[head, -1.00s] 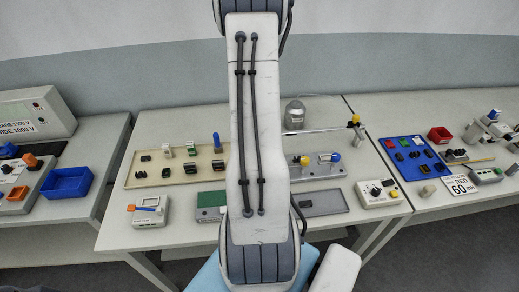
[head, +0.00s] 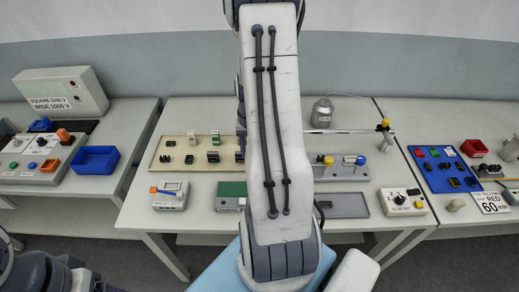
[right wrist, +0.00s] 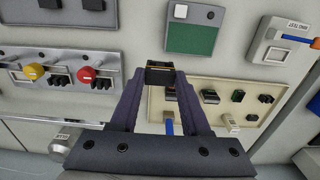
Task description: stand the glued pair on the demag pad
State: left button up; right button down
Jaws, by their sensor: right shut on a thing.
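My right gripper (right wrist: 160,84) is shut on a small dark block with a thin yellow-orange line (right wrist: 160,71), taken to be the glued pair. I cannot make out a joint in it. It appears above the bench, close to a beige tray (right wrist: 240,92). A green-topped pad with a white square button (right wrist: 190,41) lies beyond the fingertips; it also shows in the head view (head: 232,188). I cannot tell for sure that this is the demag pad. In the head view my right arm hides the gripper and block. My left gripper is not visible.
The beige tray (head: 152,164) holds several small connectors. A blue-handled thing (right wrist: 169,122) shows between my fingers. A tester with an orange lever (head: 171,195) is left of the pad. A dark grey tray (head: 350,211) and a dial box (head: 403,203) are to the right.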

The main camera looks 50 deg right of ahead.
jog(key=shift+w+a, duration=2.05)
jog(key=shift+a, duration=1.1)
jog(key=shift+d+f+b, duration=0.1)
jog(key=shift+f+b, duration=4.4)
jog(key=shift+f, duration=1.35)
jog(key=shift+c, duration=1.5)
grip_release()
jog(key=shift+r, duration=0.1)
